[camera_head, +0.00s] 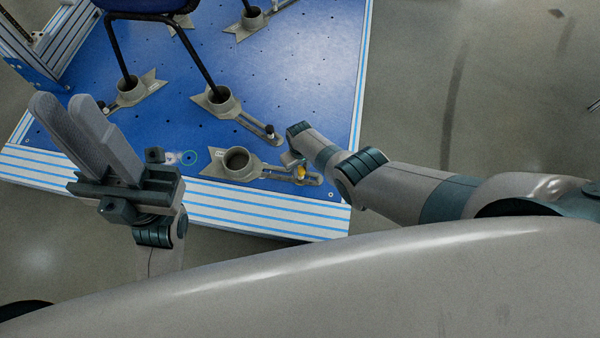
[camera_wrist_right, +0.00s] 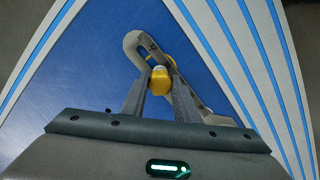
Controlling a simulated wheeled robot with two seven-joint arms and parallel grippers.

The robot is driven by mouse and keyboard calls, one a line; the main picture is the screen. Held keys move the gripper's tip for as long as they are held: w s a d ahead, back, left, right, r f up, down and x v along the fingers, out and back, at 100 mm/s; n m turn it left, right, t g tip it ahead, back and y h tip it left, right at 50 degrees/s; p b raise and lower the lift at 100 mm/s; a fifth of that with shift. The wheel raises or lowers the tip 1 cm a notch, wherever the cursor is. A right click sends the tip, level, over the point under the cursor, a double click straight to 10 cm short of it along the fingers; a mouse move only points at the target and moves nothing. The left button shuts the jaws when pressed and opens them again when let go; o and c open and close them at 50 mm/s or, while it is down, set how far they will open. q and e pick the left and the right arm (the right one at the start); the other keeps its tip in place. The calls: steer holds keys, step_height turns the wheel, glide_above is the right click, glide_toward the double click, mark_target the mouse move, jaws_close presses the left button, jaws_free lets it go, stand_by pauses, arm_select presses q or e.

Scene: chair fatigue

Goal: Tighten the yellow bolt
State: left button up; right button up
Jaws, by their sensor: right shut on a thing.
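The yellow bolt (camera_head: 300,173) stands in the slotted end of a grey clamp (camera_head: 225,160) near the front right corner of the blue platform. In the right wrist view the yellow bolt (camera_wrist_right: 160,80) sits between the fingers of my right gripper (camera_wrist_right: 158,84), which is shut on it. In the head view my right gripper (camera_head: 296,165) reaches in from the right and partly hides the bolt. My left gripper (camera_head: 92,132) is raised at the left, away from the bolt, with its two long fingers side by side.
The blue platform (camera_head: 300,80) has small holes and a striped front edge. A chair with black legs (camera_head: 205,55) stands in other grey clamps (camera_head: 222,100) behind. A dark knob (camera_head: 154,155) is near my left gripper. Open floor (camera_head: 480,90) lies to the right.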

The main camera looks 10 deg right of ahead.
steer(key=shift+m, duration=2)
steer(key=o, duration=1.1)
steer(key=shift+c, duration=0.2)
steer(key=shift+r, duration=0.15)
steer(key=shift+r+p, duration=0.85)
steer(key=shift+p, duration=0.1)
step_height(320, 180, up, 15)
steer(key=p, duration=0.9)
steer(key=shift+r, duration=0.2)
